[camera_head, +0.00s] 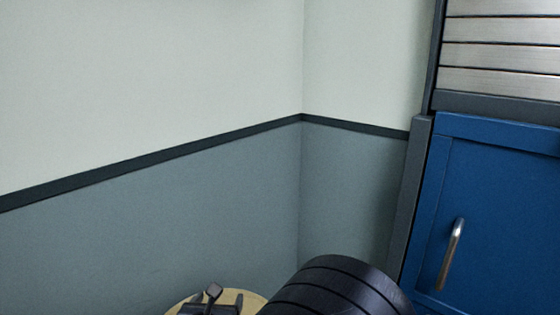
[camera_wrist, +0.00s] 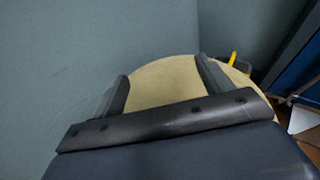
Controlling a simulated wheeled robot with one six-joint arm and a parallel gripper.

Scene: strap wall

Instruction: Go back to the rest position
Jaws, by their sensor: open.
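My gripper (camera_wrist: 162,68) is open, its two dark fingers apart with nothing between them in the wrist view. A tan round surface (camera_wrist: 165,85) shows beyond and between the fingers; its height below them cannot be told. In the head view, part of my gripper (camera_head: 212,297) shows at the bottom edge in front of the same tan surface (camera_head: 250,299). The black ribbed part of my arm at the bottom hides some of the scene. No strap shows in either view.
A blue cabinet door (camera_head: 500,190) with a metal handle (camera_head: 452,255) stands at the right, below metal slats (camera_head: 500,55). Grey walls (camera_head: 200,235) with a dark trim meet in a corner behind. A small yellow thing (camera_wrist: 233,58) shows beyond the tan surface.

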